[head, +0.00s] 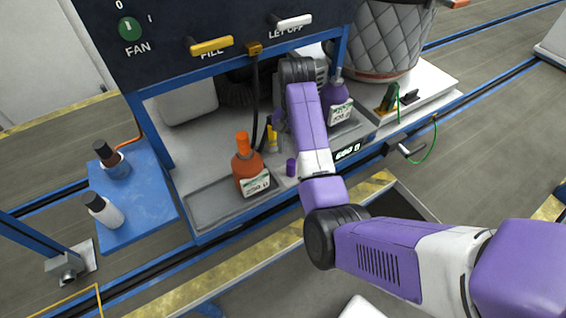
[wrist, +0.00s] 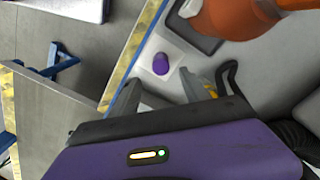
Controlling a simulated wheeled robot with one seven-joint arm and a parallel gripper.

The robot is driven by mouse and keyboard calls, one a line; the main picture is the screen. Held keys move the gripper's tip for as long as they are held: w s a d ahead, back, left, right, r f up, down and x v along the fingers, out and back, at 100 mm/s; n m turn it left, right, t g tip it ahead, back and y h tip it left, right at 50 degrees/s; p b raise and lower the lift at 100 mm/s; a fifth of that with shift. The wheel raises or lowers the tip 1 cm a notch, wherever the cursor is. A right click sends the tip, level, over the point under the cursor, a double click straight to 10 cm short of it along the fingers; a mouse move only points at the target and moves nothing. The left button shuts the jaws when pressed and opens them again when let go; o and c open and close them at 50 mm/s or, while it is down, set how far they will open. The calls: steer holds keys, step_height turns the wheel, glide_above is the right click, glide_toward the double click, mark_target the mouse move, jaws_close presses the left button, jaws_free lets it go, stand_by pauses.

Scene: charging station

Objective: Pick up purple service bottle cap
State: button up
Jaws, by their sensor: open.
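The purple cap (head: 291,167) sits on the pale bench of the station, just right of the orange bottle (head: 251,165). In the wrist view the purple cap (wrist: 160,63) stands on a small white patch near the bench's blue edge. My gripper (wrist: 160,90) is open and empty. Its two fingers show at the lower part of that view, and the cap lies just beyond the gap between their tips, apart from them. In the head view my arm hides most of the gripper. A purple bottle (head: 337,104) stands right of my arm.
A black hose (head: 256,95) hangs near my gripper. A blue platform (head: 138,218) with two small bottles stands at left. A scale display (head: 347,152) faces the front.

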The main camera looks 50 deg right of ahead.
mark_target(291, 162)
step_height(291, 162, down, 2)
steer(key=shift+s, duration=0.1)
steer(key=shift+a+f, duration=0.25)
steer(key=shift+f, duration=0.5)
step_height(291, 162, down, 4)
steer(key=shift+a+f+p, duration=0.1)
steer(key=shift+a+p, duration=0.05)
steer(key=shift+p, duration=0.25)
steer(key=shift+c, duration=0.2)
jaws_close()
